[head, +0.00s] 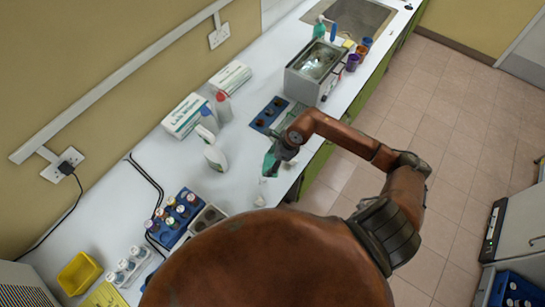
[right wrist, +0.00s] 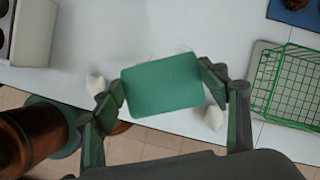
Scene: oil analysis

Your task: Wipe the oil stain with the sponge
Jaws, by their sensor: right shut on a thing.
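The green sponge (right wrist: 162,85) is a flat block held between the fingers of my right gripper (right wrist: 165,92) in the right wrist view. In the head view this gripper (head: 270,164) is over the white bench near its front edge, with the sponge's green showing at its tip. The gripper is shut on the sponge. I cannot tell whether the sponge touches the bench. No clear oil stain shows; only faint marks lie on the bench beside the sponge's far edge. My left gripper is not in view.
A green wire basket (right wrist: 288,85) is right of the sponge in the wrist view. A white bottle (head: 215,157), a blue tray (head: 270,113), a blue vial rack (head: 172,236) and a metal bath (head: 290,82) stand around on the bench (head: 185,165). The bench's front edge is close.

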